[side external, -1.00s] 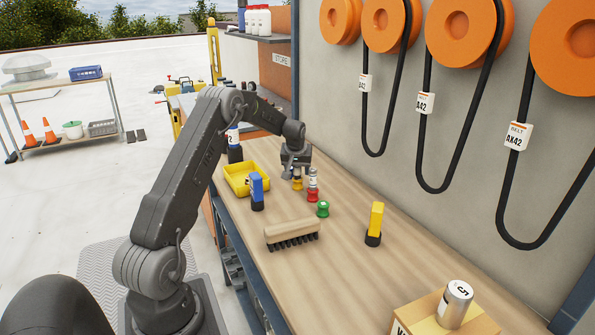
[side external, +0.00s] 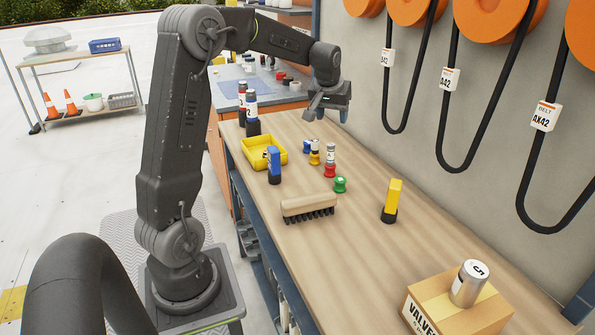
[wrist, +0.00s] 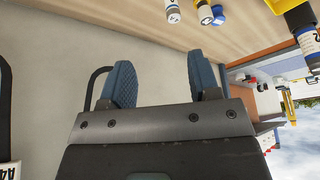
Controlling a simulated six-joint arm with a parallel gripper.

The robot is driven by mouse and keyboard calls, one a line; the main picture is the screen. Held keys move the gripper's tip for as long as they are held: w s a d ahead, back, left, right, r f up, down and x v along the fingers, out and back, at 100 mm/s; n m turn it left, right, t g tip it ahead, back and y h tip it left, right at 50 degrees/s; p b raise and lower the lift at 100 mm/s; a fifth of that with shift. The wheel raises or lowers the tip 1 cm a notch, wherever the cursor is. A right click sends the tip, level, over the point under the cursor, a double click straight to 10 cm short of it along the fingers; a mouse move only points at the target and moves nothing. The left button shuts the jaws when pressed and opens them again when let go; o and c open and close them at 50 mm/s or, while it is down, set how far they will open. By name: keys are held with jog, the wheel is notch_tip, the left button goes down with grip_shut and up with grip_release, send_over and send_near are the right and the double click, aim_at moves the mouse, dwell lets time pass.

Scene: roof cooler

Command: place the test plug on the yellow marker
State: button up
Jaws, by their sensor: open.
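My gripper (side external: 328,108) is raised above the far part of the bench. In the wrist view its two blue fingers (wrist: 162,85) stand apart with nothing between them. A small yellow piece (side external: 315,157) on the bench has a pale cylinder (side external: 315,145) on top. Beside it, a red piece (side external: 330,170) carries a grey-white cylinder (side external: 331,152). A yellow upright block (side external: 394,191) on a black foot stands nearer. I cannot tell for certain which cylinder is the test plug, or which yellow thing is the marker. Both cylinders show at the top of the wrist view.
A green piece (side external: 340,184) and a blue piece (side external: 308,146) stand near the cylinders. A yellow tray (side external: 250,157), a blue block (side external: 274,160), a brush (side external: 309,205) and a box (side external: 428,312) with a can are on the bench. Belts hang on the wall.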

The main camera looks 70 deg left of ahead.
jog(key=s+d+r+m+t+h, duration=0.1)
jog(key=s+d+r+m, duration=0.1)
jog(key=s+d, duration=0.35)
jog(key=s+d+r+m, duration=0.1)
jog(key=s+d, duration=0.1)
jog(key=d, duration=0.6)
jog(key=s+d+r+m+t+h, duration=0.1)
jog(key=s+d+r+m, duration=0.15)
jog(key=d, duration=0.35)
jog(key=s+d+f+m+h, duration=0.1)
jog(key=s+d+f+m, duration=0.2)
jog(key=s+d, duration=0.6)
jog(key=s+f, duration=0.1)
jog(key=s, duration=0.3)
